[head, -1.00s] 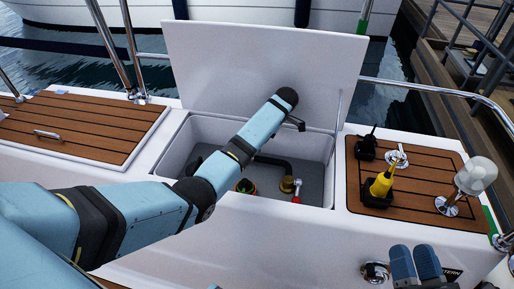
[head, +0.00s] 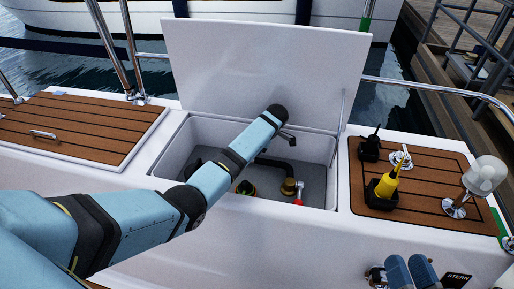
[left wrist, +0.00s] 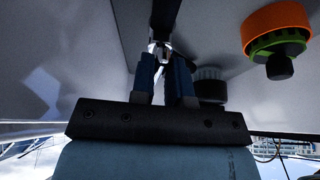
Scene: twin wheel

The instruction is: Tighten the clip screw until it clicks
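My left arm reaches from the left over the open locker (head: 178,160); in the head view its own links hide the left gripper. In the left wrist view the left gripper (left wrist: 163,58) has its two blue fingers a little apart, with a small silver piece (left wrist: 160,47) at the tips. It may be the clip screw; whether the fingers press on it is unclear. A dark hose (left wrist: 166,12) runs just beyond it, and the hose (head: 278,163) shows in the locker too.
The locker lid (head: 265,65) stands open behind my arm. Inside are a brass fitting (head: 289,187), a red handle (head: 300,190) and an orange-green cap (left wrist: 278,28). A yellow handheld device (head: 386,183) and a lamp (head: 484,175) stand on the right teak panel (head: 420,200).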

